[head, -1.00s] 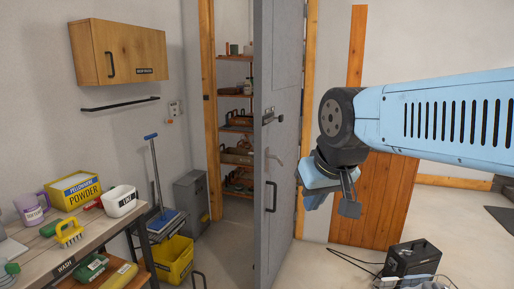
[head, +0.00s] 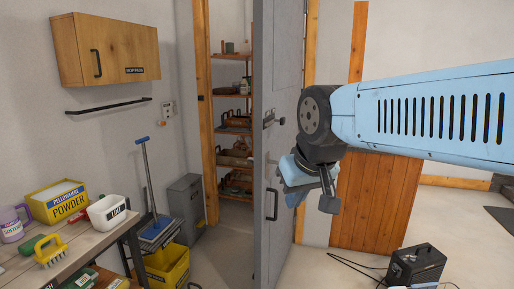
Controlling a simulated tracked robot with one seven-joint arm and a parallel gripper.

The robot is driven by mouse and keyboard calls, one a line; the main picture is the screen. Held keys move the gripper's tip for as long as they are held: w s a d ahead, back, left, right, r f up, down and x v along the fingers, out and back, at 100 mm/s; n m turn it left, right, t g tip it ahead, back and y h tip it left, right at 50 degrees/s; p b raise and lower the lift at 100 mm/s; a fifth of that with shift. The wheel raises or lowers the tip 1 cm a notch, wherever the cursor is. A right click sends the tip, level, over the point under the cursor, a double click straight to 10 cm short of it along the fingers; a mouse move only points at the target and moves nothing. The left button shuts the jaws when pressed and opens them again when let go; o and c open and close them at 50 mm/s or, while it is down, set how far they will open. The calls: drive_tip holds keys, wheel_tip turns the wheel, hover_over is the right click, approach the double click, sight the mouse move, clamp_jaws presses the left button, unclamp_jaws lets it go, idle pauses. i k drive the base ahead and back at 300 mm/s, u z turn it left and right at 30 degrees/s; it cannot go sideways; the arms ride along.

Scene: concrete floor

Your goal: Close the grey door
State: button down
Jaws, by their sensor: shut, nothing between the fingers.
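The grey door (head: 282,75) stands ajar in the middle of the head view, seen nearly edge-on. Its wooden frame (head: 205,120) and an opening with shelves show to its left. A dark pull handle (head: 272,203) and a latch (head: 272,121) are on the door near its free edge. My gripper (head: 310,203) is shut and empty, in front of the door's right-hand face. It overlaps the door in the picture; I cannot tell whether it touches. My arm hides part of the door's face.
A workbench (head: 95,240) with a powder box (head: 57,200) and a white tub (head: 107,212) stands at the left. A yellow bin (head: 168,268), a broom (head: 150,180) and a grey cabinet (head: 186,208) stand near the doorway. A black box with cables (head: 415,264) lies on the floor at right.

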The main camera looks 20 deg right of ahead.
sight(278, 25)
drive_tip(key=z, duration=0.05)
drive_tip(key=i, duration=1.2)
drive_tip(key=z, duration=0.05)
